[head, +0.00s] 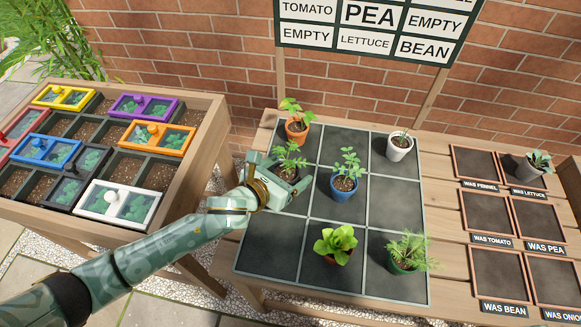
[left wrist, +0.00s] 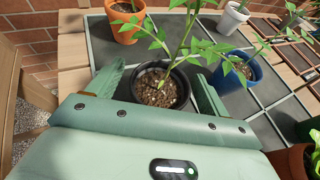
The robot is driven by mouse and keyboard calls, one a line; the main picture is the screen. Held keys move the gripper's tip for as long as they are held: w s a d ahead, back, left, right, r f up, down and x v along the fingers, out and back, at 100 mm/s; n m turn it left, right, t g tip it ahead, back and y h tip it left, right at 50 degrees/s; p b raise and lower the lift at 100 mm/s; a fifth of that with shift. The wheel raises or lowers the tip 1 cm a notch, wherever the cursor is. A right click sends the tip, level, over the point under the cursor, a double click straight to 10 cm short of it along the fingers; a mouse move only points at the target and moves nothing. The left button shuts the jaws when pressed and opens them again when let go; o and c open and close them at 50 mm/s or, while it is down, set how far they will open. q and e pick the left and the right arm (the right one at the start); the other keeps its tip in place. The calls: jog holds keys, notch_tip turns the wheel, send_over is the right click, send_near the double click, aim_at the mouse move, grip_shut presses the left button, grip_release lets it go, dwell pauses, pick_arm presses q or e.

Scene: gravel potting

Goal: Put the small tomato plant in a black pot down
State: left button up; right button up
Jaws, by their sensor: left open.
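The small tomato plant (head: 291,158) stands upright in a black pot (left wrist: 161,98), in the left square of the middle row of the dark grid mat (head: 275,247). In the left wrist view its stem rises from brown soil and its leaves run out of the top. The pot appears to rest on the mat. My left gripper (head: 281,176) is open around the pot, one finger on each side, with small gaps between fingers and pot. In the head view the gripper hides most of the pot. My right gripper is not in view.
Close by stand an orange pot (head: 297,130), a blue pot (head: 342,190) and a leafy lettuce (head: 336,241). A sign (head: 368,28) reads TOMATO, PEA and EMPTY in its middle row. The mat's front-left square is bare. Labelled trays (head: 498,218) lie right.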

pick_arm(q)
jog(key=p+v, duration=0.3)
jog(key=v, duration=0.7)
jog(key=shift+a+r, duration=0.1)
jog(key=shift+r, duration=0.05)
jog(key=shift+s+a, duration=0.1)
jog(key=shift+s, duration=0.1)
